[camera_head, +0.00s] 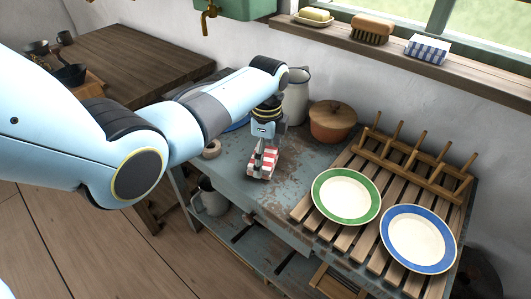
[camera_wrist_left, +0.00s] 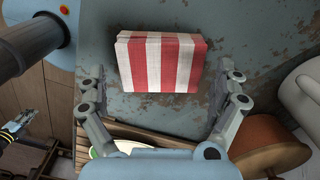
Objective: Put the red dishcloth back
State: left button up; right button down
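The red dishcloth (camera_head: 261,168) is a folded block with red and white stripes, lying on the worn blue-grey table. In the left wrist view the dishcloth (camera_wrist_left: 160,62) is seen from above, flat on the tabletop. My left gripper (camera_head: 264,152) points down over it and partly covers it in the head view. In the left wrist view my left gripper (camera_wrist_left: 165,88) is open, one finger to each side of the cloth, with gaps between. What looks like my right gripper (camera_wrist_left: 20,130) shows small at the left edge there; its fingers are unclear.
A wooden rack (camera_head: 395,170) with pegs stands right of the cloth, bearing a green-rimmed plate (camera_head: 346,196) and a blue-rimmed plate (camera_head: 418,239). A lidded brown pot (camera_head: 332,122) and a pale jug (camera_head: 296,98) stand behind. The windowsill (camera_head: 455,76) holds a brush (camera_head: 372,29) and a blue-checked block (camera_head: 427,49).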

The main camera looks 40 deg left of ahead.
aim_at(266, 156)
pick_arm(q)
jog(key=shift+r, duration=0.1)
notch_tip(266, 156, up, 12)
jog(key=p, duration=0.1)
dwell(0.4)
dwell(0.5)
